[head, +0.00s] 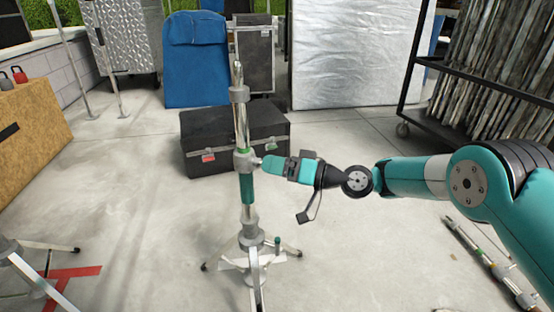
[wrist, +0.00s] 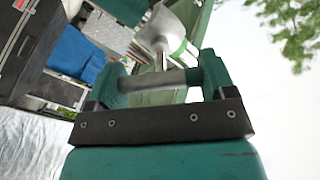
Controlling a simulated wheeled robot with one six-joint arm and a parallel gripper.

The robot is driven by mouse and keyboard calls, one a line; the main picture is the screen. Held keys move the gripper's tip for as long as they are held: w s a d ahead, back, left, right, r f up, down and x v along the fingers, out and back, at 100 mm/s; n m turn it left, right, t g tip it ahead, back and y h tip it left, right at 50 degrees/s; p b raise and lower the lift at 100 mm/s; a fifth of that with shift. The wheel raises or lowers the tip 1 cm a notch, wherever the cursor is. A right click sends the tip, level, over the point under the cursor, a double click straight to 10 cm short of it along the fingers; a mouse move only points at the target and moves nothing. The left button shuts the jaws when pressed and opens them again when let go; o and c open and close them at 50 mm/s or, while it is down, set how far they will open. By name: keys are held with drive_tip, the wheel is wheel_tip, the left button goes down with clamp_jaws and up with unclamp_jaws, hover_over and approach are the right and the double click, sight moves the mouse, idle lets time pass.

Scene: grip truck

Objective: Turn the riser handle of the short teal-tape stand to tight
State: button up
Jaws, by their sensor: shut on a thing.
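The short stand with teal tape (head: 247,190) stands upright on its spread legs, left of centre in the head view. Its grey riser collar (head: 243,161) is just above the tape and also shows at the top of the wrist view (wrist: 168,27). My gripper (head: 266,163) reaches in from the right at collar height. In the wrist view its two teal fingers are shut on the grey riser handle (wrist: 152,80), which lies across between them. In the head view the fingers mostly hide the handle.
A black case (head: 225,150) lies on the floor behind the stand. Another stand's legs (head: 35,275) are at the lower left by red floor tape. A loaded cart (head: 480,95) is at the back right, and metal poles (head: 485,255) lie at the lower right.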

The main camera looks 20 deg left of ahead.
drive_tip(key=m+p, duration=0.1)
drive_tip(key=m, duration=0.3)
drive_tip(key=shift+m+p, duration=0.3)
drive_tip(key=shift+p, duration=0.1)
drive_tip(key=shift+m+p, duration=0.5)
drive_tip(key=shift+m, duration=1.4)
drive_tip(key=o, duration=0.9)
drive_tip(key=shift+d, duration=0.1)
